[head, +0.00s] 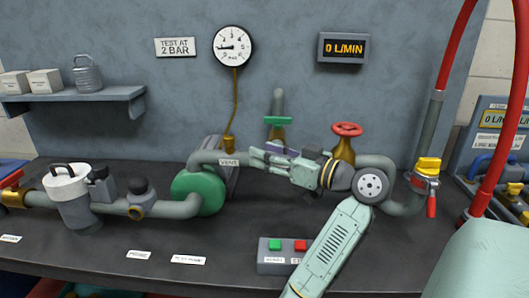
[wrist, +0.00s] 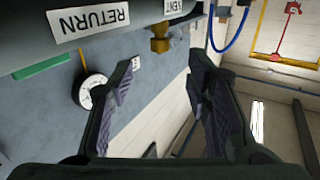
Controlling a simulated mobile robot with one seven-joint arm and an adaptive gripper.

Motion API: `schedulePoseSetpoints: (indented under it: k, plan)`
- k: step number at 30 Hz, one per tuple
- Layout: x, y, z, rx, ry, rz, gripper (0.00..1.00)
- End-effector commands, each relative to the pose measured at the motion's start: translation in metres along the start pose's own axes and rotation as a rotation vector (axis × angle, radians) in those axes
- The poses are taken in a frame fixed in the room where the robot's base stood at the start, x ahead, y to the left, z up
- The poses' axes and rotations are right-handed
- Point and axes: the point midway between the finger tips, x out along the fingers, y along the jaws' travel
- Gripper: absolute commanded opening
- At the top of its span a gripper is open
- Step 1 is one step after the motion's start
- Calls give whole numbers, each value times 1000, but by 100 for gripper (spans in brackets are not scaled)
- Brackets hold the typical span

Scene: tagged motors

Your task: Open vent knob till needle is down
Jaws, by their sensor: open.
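A small tag reading VENT (head: 229,162) hangs on the grey pipe above the green pump casing (head: 199,194); a VENT tag also shows upside down at the top of the wrist view (wrist: 178,8). A brass fitting (head: 228,142) stands behind the pipe, with a thin tube up to the gauge. I cannot make out the vent knob for certain. The round white gauge (head: 232,47) has its needle pointing left; its exact reading is too small to tell. My gripper (head: 255,160) is open, pointing left just right of the tag. Nothing shows between the fingers (wrist: 163,75).
A green-handled valve (head: 278,120) and a red handwheel (head: 347,129) stand behind my gripper and arm. The wall display (head: 343,48) reads 0 L/MIN. A button box (head: 283,253) sits at the bench front. A pipe labelled RETURN (wrist: 88,18) crosses the wrist view's top.

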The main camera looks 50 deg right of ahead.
Motion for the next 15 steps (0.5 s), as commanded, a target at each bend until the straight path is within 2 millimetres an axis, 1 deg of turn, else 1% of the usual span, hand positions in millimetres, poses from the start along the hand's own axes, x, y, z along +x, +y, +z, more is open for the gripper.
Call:
schedulePoseSetpoints:
  k: [5,8,11,14,15]
  plan:
    - [4,0,3,7,-25,42,44]
    - [13,-2,9,22,-78,157,44]
    - [22,-7,13,26,-112,305,44]
    - [28,-20,11,16,-106,440,44]
    - [30,-26,9,8,-93,486,44]
